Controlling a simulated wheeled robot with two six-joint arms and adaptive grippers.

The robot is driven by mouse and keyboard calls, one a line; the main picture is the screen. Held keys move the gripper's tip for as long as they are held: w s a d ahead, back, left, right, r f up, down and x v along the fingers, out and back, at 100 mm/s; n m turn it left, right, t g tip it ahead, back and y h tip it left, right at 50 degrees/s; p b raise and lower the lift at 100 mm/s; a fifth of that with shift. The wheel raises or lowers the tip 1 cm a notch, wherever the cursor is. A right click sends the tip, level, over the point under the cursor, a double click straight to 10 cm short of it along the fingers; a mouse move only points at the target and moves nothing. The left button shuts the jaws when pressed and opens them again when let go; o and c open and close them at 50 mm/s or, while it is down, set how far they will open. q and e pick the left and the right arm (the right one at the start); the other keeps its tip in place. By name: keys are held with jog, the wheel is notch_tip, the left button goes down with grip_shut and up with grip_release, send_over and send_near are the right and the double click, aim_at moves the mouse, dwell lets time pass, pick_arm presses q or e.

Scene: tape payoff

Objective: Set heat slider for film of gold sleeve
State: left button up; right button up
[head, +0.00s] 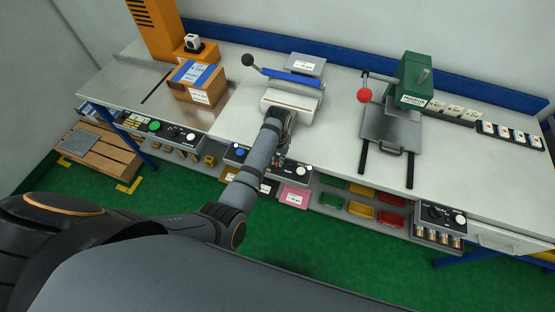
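The white heat sealer (292,104) with a blue bar and a black-knobbed lever stands at the middle of the bench. Its control panel (297,173) on the bench front has a blue button and a white knob; my arm hides the panel's middle, and I cannot make out a slider. Labelled sleeves lie on the shelf below, including a yellow-gold one (229,173) and a pink one (294,196). My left gripper (281,157) is at this panel, small and partly hidden by its own wrist; its finger opening cannot be made out. My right gripper is not in view.
A taped cardboard box (197,83) sits on the left of the bench. A green press (411,80) with a red-balled lever stands to the right. Red, yellow and green bins (361,209) lie on the lower shelf. Bench space between sealer and press is clear.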

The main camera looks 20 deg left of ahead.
pick_arm(q)
grip_shut()
jog(key=a+p, duration=0.1)
jog(key=a, duration=0.3)
jog(key=shift+a+p, duration=0.3)
jog(key=shift+a, duration=0.3)
jog(key=shift+d, duration=0.15)
jog(key=o, duration=0.6)
grip_release()
